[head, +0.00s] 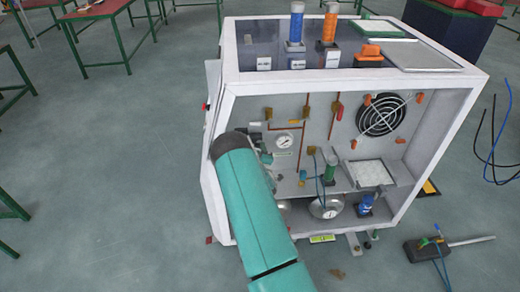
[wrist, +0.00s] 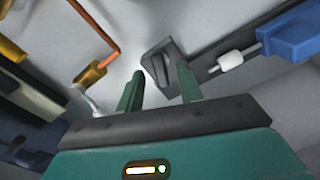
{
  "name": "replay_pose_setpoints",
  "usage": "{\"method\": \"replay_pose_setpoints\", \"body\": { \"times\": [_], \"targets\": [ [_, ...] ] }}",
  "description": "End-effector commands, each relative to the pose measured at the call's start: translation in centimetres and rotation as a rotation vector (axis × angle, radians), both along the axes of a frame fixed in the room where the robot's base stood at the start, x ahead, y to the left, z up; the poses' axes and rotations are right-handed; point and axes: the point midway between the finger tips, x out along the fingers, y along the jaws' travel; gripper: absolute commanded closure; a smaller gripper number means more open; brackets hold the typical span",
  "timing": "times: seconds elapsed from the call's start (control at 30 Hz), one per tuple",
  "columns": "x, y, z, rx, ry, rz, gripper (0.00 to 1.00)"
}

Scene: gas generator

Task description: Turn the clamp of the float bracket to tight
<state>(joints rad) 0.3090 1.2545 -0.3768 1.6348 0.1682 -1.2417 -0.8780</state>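In the wrist view, my gripper (wrist: 159,78) has its two green fingers apart, with an open gap between them. A dark grey block with a raised, lever-like piece (wrist: 160,64) lies just beyond the fingertips, closer to the right finger. It looks like the clamp of the float bracket, but I cannot be certain. A dark bar (wrist: 208,66) runs from near it to the upper right. I cannot tell whether the right finger touches the block.
In the wrist view, a copper pipe with a brass fitting (wrist: 90,75) is at left, and a white roller (wrist: 230,61) and blue part (wrist: 290,40) at right. In the head view, a gauge (head: 284,141) and fan (head: 382,115) are inside the housing. Open floor lies left.

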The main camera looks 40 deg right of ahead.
Motion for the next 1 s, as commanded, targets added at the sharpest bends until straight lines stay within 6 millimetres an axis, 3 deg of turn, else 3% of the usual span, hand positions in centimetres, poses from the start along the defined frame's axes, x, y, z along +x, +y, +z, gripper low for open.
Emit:
{"method": "replay_pose_setpoints", "body": {
  "times": [0.2, 0.47, 0.67, 1.0],
  "targets": [
    [1.6, -1.0, 0.0, -0.001, 0.0, 0.002, 0.64],
    [1.7, -1.1, 0.0, -0.001, 0.001, 0.001, 0.64],
    [1.7, -1.1, 0.0, 0.0, 0.0, 0.001, 1.0],
    [1.7, -1.1, 0.0, 0.02, -0.014, 0.001, 1.0]
  ]
}}
